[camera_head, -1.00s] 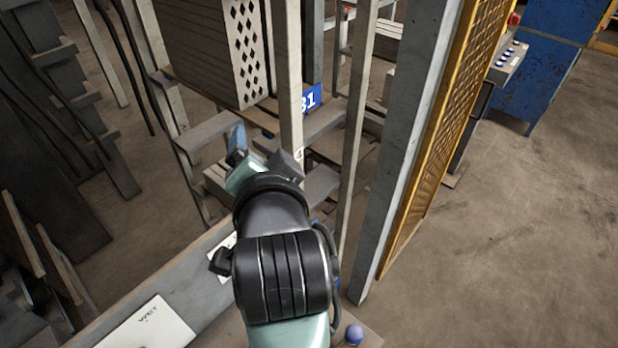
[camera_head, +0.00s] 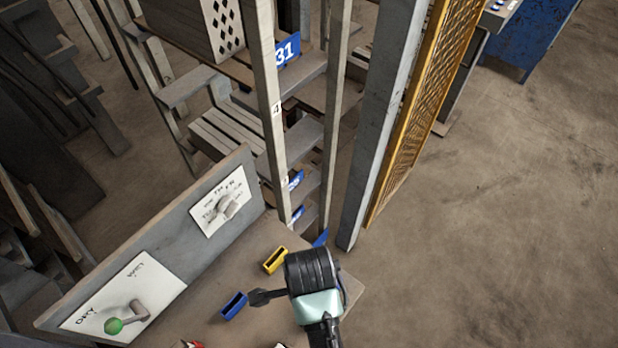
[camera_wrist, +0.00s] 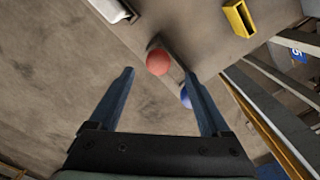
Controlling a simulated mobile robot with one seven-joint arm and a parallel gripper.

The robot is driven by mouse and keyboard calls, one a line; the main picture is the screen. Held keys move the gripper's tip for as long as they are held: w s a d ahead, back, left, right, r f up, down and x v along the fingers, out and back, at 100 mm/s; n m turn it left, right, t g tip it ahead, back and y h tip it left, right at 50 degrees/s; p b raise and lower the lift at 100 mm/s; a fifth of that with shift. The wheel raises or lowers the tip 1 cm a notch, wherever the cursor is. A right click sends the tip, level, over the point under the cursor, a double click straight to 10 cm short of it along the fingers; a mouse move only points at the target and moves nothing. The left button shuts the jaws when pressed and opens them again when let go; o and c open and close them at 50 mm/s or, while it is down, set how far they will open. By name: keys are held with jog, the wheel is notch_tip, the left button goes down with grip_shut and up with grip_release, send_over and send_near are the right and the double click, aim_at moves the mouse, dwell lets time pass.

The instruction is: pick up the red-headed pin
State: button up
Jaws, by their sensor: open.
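The red-headed pin (camera_wrist: 159,62) shows in the wrist view as a round red head at the edge of the bench. It lies ahead of my gripper (camera_wrist: 159,73), between the lines of the two dark blue fingers. My gripper is open and nothing is held between its fingers. A blue round head (camera_wrist: 186,97) shows beside the right finger, partly hidden by it. In the head view my black wrist covers the bench corner, and I cannot make out the red head there.
A yellow hollow brick (camera_head: 275,260) and a blue hollow brick (camera_head: 233,306) stand on the bench (camera_head: 205,325). A panel with levers (camera_head: 165,255) stands along its left side. Rack posts (camera_head: 268,100) and a yellow mesh panel (camera_head: 425,95) rise behind. Open floor (camera_head: 500,240) lies right.

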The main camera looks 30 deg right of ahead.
jog(key=shift+s+a+f+p, duration=0.1)
jog(key=shift+f+p, duration=0.25)
jog(key=shift+f, duration=1.1)
jog(key=shift+s+a+f+p, duration=0.1)
jog(key=shift+f+p, duration=0.2)
jog(key=shift+f, duration=1.15)
jog(key=shift+c, duration=0.2)
grip_shut()
